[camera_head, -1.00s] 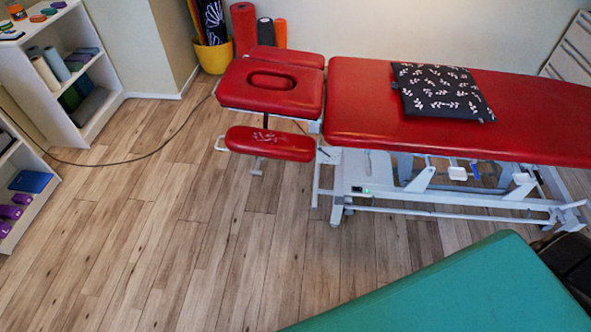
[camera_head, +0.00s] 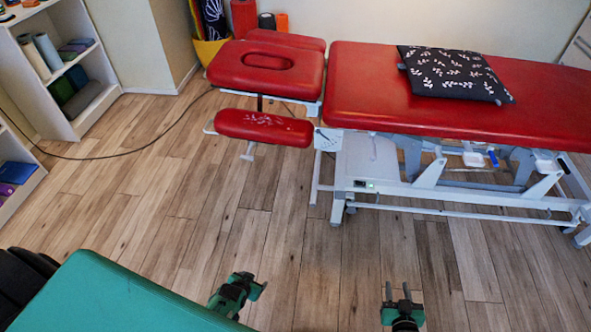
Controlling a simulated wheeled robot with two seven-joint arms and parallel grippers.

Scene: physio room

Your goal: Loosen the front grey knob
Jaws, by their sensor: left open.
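The red treatment table (camera_head: 450,100) stands across the upper right, with its red headrest (camera_head: 268,68) at its left end. A red armrest pad (camera_head: 262,127) hangs in front of the headrest. A small grey handle-like part (camera_head: 248,151) shows under this pad. I cannot tell whether it is the front grey knob; no knob is clear at this size. My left gripper (camera_head: 254,283) is open and empty at the bottom centre, well apart from the table. My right gripper (camera_head: 398,289) is open and empty to its right, fingers pointing up the picture.
A dark leaf-patterned cushion (camera_head: 455,75) lies on the table. The white table frame (camera_head: 420,190) reaches toward the floor. A white shelf (camera_head: 75,105) stands at the left, and a black cable (camera_head: 110,157) runs over the floor. The wooden floor (camera_head: 260,215) before the table is clear.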

